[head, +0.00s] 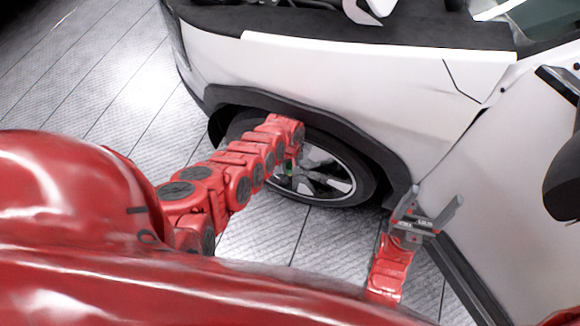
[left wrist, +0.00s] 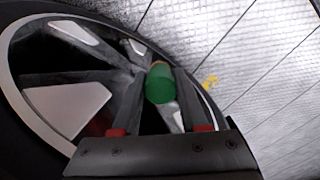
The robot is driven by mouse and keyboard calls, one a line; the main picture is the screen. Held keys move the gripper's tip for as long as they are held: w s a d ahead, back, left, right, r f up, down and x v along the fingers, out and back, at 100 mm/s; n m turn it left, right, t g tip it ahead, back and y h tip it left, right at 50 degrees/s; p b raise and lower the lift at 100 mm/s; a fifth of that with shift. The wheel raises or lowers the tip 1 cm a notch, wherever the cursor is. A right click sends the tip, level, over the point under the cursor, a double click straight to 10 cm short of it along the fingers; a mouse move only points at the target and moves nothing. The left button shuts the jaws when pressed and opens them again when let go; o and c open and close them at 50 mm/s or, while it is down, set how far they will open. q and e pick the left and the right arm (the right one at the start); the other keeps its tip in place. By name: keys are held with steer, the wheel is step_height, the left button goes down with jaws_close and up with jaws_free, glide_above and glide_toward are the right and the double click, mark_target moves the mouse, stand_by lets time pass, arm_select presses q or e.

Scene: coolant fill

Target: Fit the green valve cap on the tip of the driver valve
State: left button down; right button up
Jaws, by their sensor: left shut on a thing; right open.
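The green valve cap (left wrist: 159,86) sits between the two dark fingers of my left gripper (left wrist: 162,75), which is shut on it. A small brownish bit shows at the cap's far edge, and I cannot tell whether it is the valve tip. In the head view my left gripper (head: 291,164) is at the front wheel (head: 345,186), mostly hidden by my arm. The driver valve itself is not clearly visible. My right gripper (head: 427,208) is open and empty beside the car's lower side, right of the wheel.
The white car (head: 350,85) fills the back and right, with its dark wheel arch above the wheel. A dark mirror (head: 563,180) juts out at the far right. Tiled floor (head: 270,232) lies bare in front.

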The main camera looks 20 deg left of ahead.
arm_select(q)
steer(key=shift+c, duration=1.8)
jaws_free()
steer(key=shift+f, duration=0.1)
step_height(320, 180, up, 3)
steer(key=p, duration=0.3)
steer(key=shift+r, duration=0.2)
step_height(320, 180, up, 14)
steer(key=shift+b, duration=0.3)
